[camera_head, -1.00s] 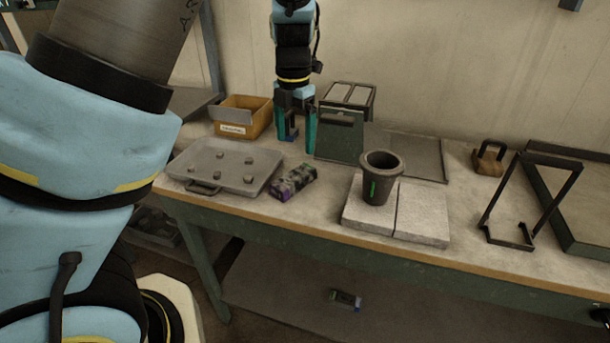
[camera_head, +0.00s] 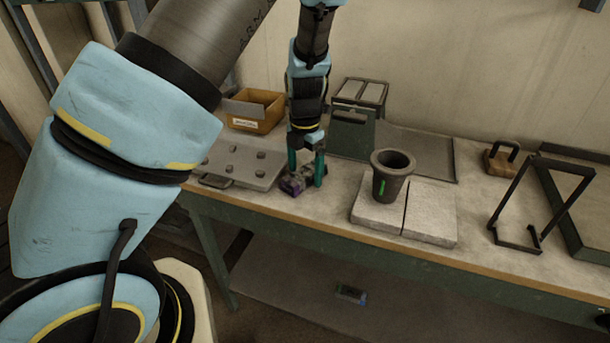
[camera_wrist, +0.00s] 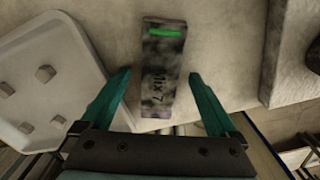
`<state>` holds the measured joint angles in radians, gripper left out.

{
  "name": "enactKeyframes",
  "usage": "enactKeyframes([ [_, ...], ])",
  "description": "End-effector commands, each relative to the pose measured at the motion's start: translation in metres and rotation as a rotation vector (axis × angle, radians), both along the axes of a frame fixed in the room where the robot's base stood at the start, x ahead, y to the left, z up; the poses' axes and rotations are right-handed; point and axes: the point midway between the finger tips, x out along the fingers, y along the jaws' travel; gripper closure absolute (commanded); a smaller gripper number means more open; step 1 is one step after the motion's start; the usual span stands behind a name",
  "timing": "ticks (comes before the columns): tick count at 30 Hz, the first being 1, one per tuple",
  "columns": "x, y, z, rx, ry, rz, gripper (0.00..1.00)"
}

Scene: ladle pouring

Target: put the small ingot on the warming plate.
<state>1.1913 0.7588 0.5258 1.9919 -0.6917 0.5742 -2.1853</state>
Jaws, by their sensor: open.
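A mottled grey block, likely the small ingot (camera_head: 293,184), lies on the table near its front edge. In the wrist view my gripper (camera_wrist: 159,79) is open, and the block shows in the gap between the fingertips, not clamped. A pale grey plate with several small studs and a handle, likely the warming plate (camera_head: 262,177), is just left of the block. It also shows in the wrist view (camera_wrist: 66,62).
A dark cup (camera_head: 392,181) stands on two pale slabs (camera_head: 432,222) to the right. A cardboard box (camera_head: 252,108) and green rack (camera_head: 351,138) are behind. A black frame (camera_head: 515,205) and a weight with handle (camera_head: 499,163) are farther right. Another small item (camera_head: 351,294) lies below.

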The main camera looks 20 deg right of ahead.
Motion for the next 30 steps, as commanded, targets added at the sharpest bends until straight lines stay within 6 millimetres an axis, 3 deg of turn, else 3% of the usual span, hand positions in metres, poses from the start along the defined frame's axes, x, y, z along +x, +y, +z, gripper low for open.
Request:
enactKeyframes([
  [3,0.0000,-0.0001,0.0001,0.000,0.000,0.000,0.05],
  [27,-0.0001,-0.0003,0.0005,0.000,0.000,-0.001,0.95],
  [30,-0.0001,-0.0003,0.0005,0.000,0.000,-0.001,1.00],
])
